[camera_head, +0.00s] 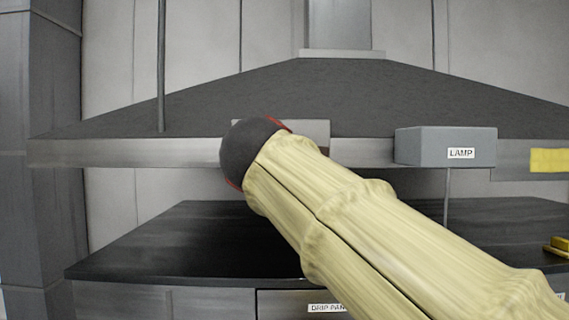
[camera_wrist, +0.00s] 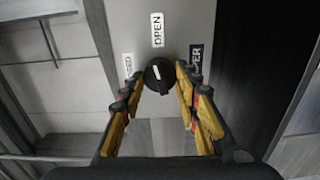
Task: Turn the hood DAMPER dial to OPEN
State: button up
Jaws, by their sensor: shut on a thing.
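The black damper dial (camera_wrist: 159,77) is on a grey panel in the wrist view, with a short white mark pointing up and slightly left. The OPEN label (camera_wrist: 157,30) is above it. A label ending in "SED" (camera_wrist: 128,66) is at its left, and a label ending in "PER" (camera_wrist: 196,62) at its right, both partly covered. My gripper (camera_wrist: 158,83) has its yellow fingers on both sides of the dial, shut on it. In the head view, my arm hides the dial and gripper; only part of the grey panel (camera_head: 312,129) shows.
The dark hood (camera_head: 330,88) spans the head view. A grey LAMP box (camera_head: 425,146) is on its front edge, right of my arm. A dark worktop (camera_head: 165,240) lies below. A grey column (camera_head: 40,120) stands at the left.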

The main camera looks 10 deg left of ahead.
jog(key=shift+f+m+b, duration=0.1)
jog(key=shift+m+b, duration=0.75)
jog(key=shift+m, duration=0.75)
jog(key=o, duration=1.2)
jog(key=shift+c, duration=0.2)
jog(key=v, duration=1.2)
